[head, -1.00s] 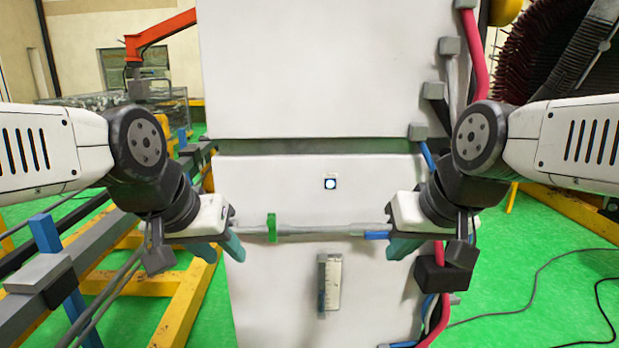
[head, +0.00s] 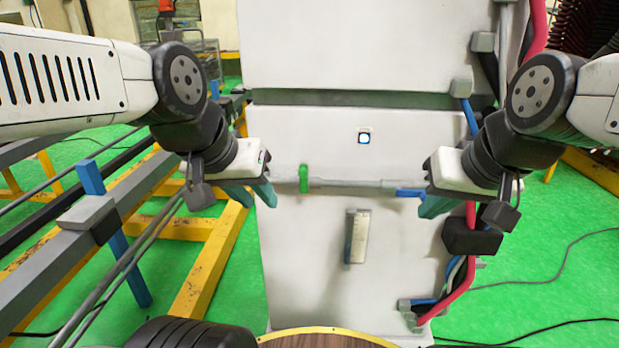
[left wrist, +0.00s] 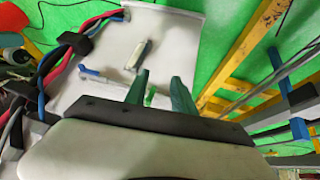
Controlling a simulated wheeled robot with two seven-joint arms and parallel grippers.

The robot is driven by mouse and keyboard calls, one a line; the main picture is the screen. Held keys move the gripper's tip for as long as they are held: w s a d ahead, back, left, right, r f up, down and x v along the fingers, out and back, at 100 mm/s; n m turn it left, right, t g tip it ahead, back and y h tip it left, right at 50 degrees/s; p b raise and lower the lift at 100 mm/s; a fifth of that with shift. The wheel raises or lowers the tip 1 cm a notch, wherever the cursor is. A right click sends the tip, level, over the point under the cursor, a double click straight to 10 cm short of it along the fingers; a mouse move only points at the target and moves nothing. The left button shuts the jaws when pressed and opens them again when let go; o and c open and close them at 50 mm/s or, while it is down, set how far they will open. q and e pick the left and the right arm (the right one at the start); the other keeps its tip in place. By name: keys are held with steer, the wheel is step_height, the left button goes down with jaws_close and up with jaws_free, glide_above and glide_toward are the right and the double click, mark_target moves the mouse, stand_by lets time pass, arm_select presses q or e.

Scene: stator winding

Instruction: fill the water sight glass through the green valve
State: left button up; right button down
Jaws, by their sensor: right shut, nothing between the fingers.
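The green valve (head: 303,179) is a small upright green handle at the left end of a grey horizontal pipe (head: 350,183) on the white cabinet. The water sight glass (head: 357,237) is a pale upright tube with marks, mounted below the pipe. My left gripper (head: 252,195) is open and empty, just left of and slightly below the green valve, apart from it. In the left wrist view the green valve (left wrist: 150,96) shows between the open fingers, partly hidden by the wrist. My right gripper (head: 434,207) is shut and empty, right of the blue handle (head: 410,193).
A small blue-and-white indicator (head: 364,137) sits above the pipe. Red and blue hoses (head: 467,270) and dark blocks line the cabinet's right side. Yellow frames and grey rails (head: 215,262) stand at left. A round wooden top (head: 330,341) shows at the bottom edge.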

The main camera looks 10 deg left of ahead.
arm_select(q)
steer(key=shift+w+r, duration=0.1)
steer(key=shift+w, duration=0.1)
steer(key=c, duration=0.4)
steer(key=w+a+r+n+g, duration=0.1)
steer(key=w+n, duration=0.2)
steer(key=w+r+n+g, duration=0.1)
steer(key=w+n, duration=0.2)
steer(key=w, duration=0.1)
steer(key=w+a+r+n+g, duration=0.1)
steer(key=w+r+n, duration=0.1)
steer(key=w+n, duration=0.1)
steer(key=shift+w+a+h, duration=0.35)
steer(key=shift+w+h, duration=0.05)
steer(key=shift+w, duration=0.2)
jaws_close()
steer(key=w+a+f+n+g, duration=0.1)
steer(key=w+a+n, duration=0.1)
steer(key=w+n, duration=0.3)
steer(key=w+a+f+n+g+h, duration=0.1)
steer(key=w+a+n, duration=0.1)
steer(key=w+n, duration=0.3)
steer(key=shift+w+a+f+n+g+h, duration=0.3)
steer(key=shift+w+n+g, duration=0.1)
steer(key=shift+w, duration=1.1)
